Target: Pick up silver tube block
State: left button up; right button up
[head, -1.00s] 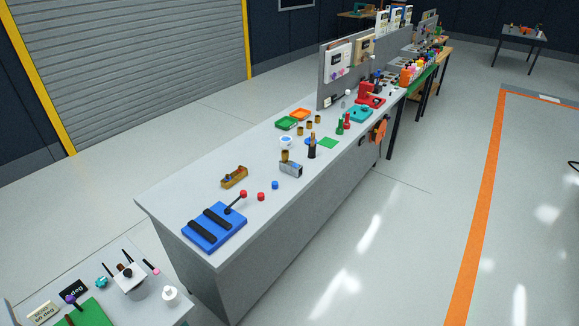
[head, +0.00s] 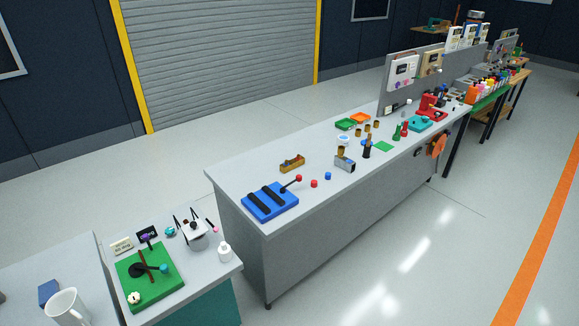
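A small silver block (head: 346,165) with a dark end lies on the long grey workbench (head: 236,183), right of the brass-coloured block (head: 292,163). It looks like the silver tube block, but its details are too small to tell. A brass cylinder (head: 340,150) stands right behind it, and I cannot tell whether they touch. A dark bottle-like piece (head: 367,149) stands to its right. Neither of my grippers is in view.
A blue fixture (head: 270,203) with a red-knobbed lever sits at the bench's near end, beside red (head: 314,183) and blue (head: 328,176) caps. A lower table with a green board (head: 165,285) stands at lower left. Open floor (head: 430,260) lies right of the bench.

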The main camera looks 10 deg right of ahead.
aim_at(349, 165)
jog(key=z, duration=0.45)
jog(key=i, duration=0.25)
jog(key=z, duration=0.85)
jog(key=i, duration=1.3)
jog(key=u, duration=0.9)
jog(key=i, duration=0.65)
jog(key=u, duration=0.7)
